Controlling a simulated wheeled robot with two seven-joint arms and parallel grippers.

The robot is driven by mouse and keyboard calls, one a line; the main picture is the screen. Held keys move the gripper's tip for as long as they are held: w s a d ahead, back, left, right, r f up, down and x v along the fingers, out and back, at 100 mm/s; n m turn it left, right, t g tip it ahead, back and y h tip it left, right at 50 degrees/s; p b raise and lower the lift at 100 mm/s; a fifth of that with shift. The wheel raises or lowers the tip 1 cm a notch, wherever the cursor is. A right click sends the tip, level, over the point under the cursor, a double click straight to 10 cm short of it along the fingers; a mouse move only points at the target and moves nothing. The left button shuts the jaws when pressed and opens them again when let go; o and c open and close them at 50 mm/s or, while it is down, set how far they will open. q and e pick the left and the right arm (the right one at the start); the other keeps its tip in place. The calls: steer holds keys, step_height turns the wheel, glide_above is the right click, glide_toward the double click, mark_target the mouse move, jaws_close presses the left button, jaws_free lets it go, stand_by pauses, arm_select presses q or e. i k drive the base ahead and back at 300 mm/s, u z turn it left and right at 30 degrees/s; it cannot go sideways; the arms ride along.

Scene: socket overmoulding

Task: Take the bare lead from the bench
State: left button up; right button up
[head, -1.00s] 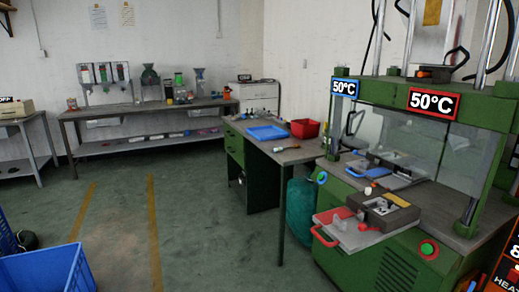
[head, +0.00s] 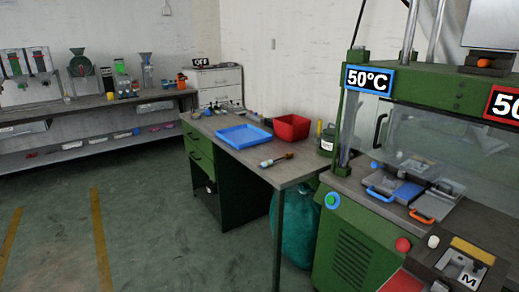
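The bench (head: 236,152) with green drawers stands in the middle of the head view. On it are a blue tray (head: 244,136) and a red bin (head: 292,128). A small elongated item (head: 275,160) with a pale end and a darker end lies in front of the tray. Several small items (head: 222,108) lie along the bench's back edge. I cannot tell which of these, if any, is the bare lead. Neither of my grippers is in view.
A green press (head: 357,230) with a 50°C sign (head: 368,80) stands at the right, close beside the bench. A teal bag (head: 296,225) hangs or stands under the bench's right end. A long worktable (head: 95,108) runs along the back left. The floor (head: 145,225) at left is clear.

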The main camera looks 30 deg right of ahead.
mark_target(268, 163)
steer(key=i, duration=1.55)
steer(key=z, duration=1.45)
steer(key=i, duration=0.9)
steer(key=u, duration=0.2)
